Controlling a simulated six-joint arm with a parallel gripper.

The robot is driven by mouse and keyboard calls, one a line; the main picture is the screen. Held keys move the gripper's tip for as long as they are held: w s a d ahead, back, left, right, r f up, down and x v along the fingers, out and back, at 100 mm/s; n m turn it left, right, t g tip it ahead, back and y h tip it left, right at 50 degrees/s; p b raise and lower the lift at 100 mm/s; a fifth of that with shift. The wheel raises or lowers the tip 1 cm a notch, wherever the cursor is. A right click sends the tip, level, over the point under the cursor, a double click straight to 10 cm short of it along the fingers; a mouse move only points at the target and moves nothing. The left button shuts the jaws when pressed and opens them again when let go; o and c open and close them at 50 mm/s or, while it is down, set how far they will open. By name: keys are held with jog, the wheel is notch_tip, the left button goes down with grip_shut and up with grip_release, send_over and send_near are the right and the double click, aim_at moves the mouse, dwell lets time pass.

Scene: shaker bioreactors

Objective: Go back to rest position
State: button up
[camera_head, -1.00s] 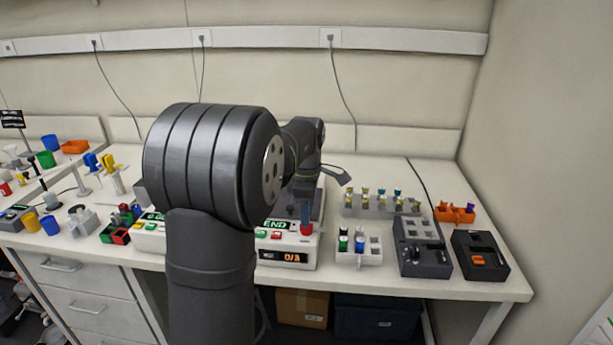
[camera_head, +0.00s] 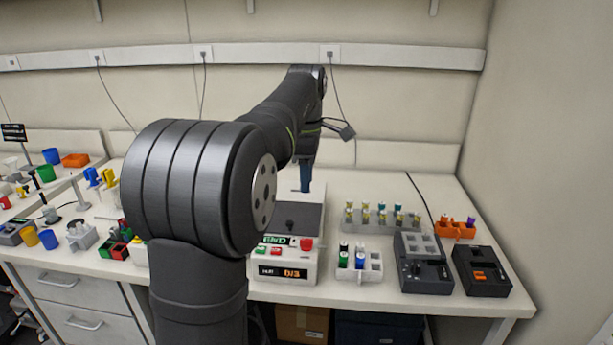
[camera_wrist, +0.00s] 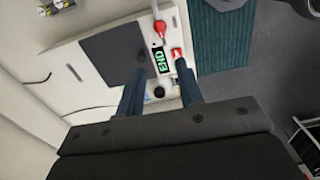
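My gripper (camera_head: 305,190) hangs fingers-down above the back of the shaker device with the "END" display (camera_head: 284,268), clear of its dark top. In the wrist view the two blue fingers of my gripper (camera_wrist: 161,68) stand apart with nothing held between them, so it is open. The same device shows below the fingers in the wrist view (camera_wrist: 88,78), with its green "END" display and red buttons. My arm hides part of the bench and whatever stands left of this device.
Right of the device are a white rack with capped tubes (camera_head: 372,274), a grey rack with several vials (camera_head: 352,222), a grey block device (camera_head: 424,280), a black device (camera_head: 495,289) and an orange holder (camera_head: 450,231). Coloured cups and racks crowd the left bench. The back wall is close behind.

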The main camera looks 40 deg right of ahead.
aim_at(306, 239)
jog(key=shift+f, duration=0.1)
dwell(0.3)
notch_tip(306, 239, down, 17)
jog(key=shift+f, duration=0.15)
dwell(0.4)
dwell(0.4)
